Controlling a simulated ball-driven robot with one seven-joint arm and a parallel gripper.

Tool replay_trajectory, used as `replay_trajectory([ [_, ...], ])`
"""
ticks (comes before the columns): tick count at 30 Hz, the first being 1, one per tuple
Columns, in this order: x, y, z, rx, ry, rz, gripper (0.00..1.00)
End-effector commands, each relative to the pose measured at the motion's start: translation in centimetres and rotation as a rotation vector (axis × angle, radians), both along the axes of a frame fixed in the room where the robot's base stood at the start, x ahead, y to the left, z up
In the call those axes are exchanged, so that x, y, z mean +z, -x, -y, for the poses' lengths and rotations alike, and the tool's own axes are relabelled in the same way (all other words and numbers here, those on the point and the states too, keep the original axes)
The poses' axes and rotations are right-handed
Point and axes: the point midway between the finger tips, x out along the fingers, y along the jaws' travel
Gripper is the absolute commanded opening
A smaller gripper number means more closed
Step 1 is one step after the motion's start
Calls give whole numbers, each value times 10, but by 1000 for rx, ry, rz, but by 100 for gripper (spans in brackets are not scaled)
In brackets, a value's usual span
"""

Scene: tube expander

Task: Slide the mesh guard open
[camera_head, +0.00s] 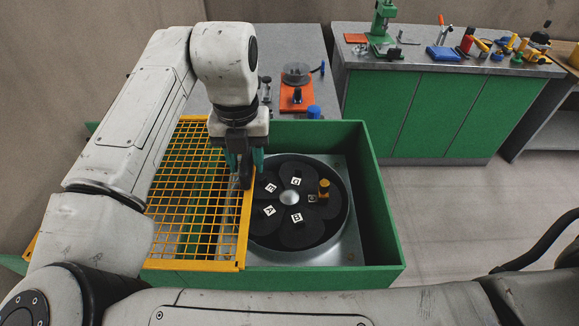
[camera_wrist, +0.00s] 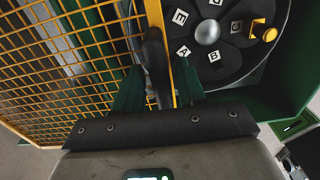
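The mesh guard (camera_head: 188,200) is a yellow wire grid in a yellow frame over the left part of a green box (camera_head: 386,245). Its right edge leaves the round dark turntable (camera_head: 290,238) largely uncovered. The guard's black handle (camera_wrist: 155,60) stands on that right edge. My gripper (camera_head: 244,170) is at this edge, with its green fingers on either side of the handle; in the wrist view the gripper (camera_wrist: 160,75) looks closed on it. The exact finger contact is partly hidden.
The turntable carries dark lobes with white letter tags, a silver hub (camera_head: 289,198) and a yellow piece (camera_head: 323,188). An orange device (camera_head: 297,95) stands on the grey bench behind. A green cabinet (camera_head: 430,110) with tools is at the back right.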

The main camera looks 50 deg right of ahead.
Motion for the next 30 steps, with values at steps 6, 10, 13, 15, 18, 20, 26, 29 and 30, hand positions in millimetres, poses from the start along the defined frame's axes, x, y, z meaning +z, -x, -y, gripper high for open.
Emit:
replay_trajectory([
  [6,0,0,0,0,0,0,45],
  [10,2,0,0,0,0,0,45],
  [13,8,0,0,-1,0,0,45],
  [15,13,0,0,-1,0,0,45],
  [18,21,0,0,-1,1,1,45],
  [20,25,0,0,0,1,1,45],
  [26,39,0,0,-1,1,1,45],
  [29,46,0,0,-1,0,0,45],
  [30,49,0,0,-1,0,0,45],
])
